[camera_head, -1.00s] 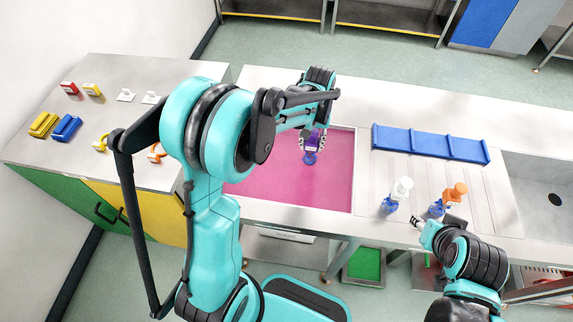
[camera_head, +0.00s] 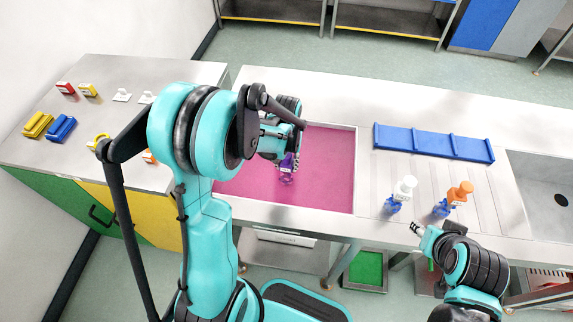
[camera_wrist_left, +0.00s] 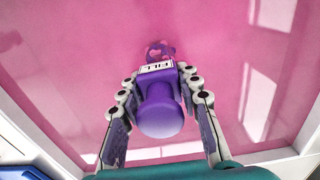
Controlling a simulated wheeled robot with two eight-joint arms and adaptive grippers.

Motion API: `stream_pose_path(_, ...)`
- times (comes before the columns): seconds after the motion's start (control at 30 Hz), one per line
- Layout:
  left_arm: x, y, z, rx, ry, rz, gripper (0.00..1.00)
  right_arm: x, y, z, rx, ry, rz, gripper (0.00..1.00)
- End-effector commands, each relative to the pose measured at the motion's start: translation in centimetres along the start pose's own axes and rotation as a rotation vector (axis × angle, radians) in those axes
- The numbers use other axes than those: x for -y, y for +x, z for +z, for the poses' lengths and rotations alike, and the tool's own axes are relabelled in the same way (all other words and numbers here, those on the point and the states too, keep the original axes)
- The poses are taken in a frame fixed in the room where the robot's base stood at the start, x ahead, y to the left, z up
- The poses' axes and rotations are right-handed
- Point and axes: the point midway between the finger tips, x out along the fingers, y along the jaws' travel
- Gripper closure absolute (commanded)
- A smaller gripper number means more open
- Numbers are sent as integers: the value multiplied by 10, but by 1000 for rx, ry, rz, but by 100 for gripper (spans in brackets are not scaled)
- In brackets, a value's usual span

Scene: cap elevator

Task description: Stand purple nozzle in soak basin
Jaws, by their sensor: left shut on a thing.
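The purple nozzle (camera_head: 287,166) is in my left gripper (camera_head: 285,160), over the soak basin (camera_head: 325,185), whose interior is pink. In the left wrist view the nozzle (camera_wrist_left: 160,112) has a rounded purple end toward the camera and a white label reading FILL. The left gripper's fingers (camera_wrist_left: 160,105) close on it from both sides. Its far end points down at the pink surface; I cannot tell whether it touches. My right gripper (camera_head: 420,232) is at the counter's front edge, right of the basin, with no object seen in it; its finger gap is too small to judge.
A white-topped nozzle (camera_head: 403,192) and an orange-topped nozzle (camera_head: 457,197) stand on the grooved drainboard right of the basin. A blue rack (camera_head: 434,142) lies behind them. A steel sink (camera_head: 545,190) is at far right. Yellow and blue blocks (camera_head: 61,128) lie on the left counter.

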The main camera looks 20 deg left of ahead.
Motion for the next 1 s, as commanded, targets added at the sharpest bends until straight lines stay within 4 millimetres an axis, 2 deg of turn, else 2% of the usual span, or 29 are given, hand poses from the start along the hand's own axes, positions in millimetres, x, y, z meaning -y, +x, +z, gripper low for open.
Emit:
stream_pose_path(0.17,0,4,0,0,0,0,100,0,3,2,0,0,0,60)
stream_pose_path(0.2,0,3,0,0,0,0,59,0,3,2,0,0,0,60)
stream_pose_path(0.27,0,3,0,0,0,0,46,0,2,2,0,0,0,60)
stream_pose_path(0.57,0,2,0,0,0,0,46,0,2,1,0,0,0,60)
stream_pose_path(0.67,0,-4,0,0,0,0,46,0,-2,-2,0,0,0,60)
stream_pose_path(0.77,0,-21,0,0,0,0,46,0,-7,-5,0,0,0,60)
stream_pose_path(1.0,0,-76,0,0,0,0,46,0,-21,-15,0,0,0,60)
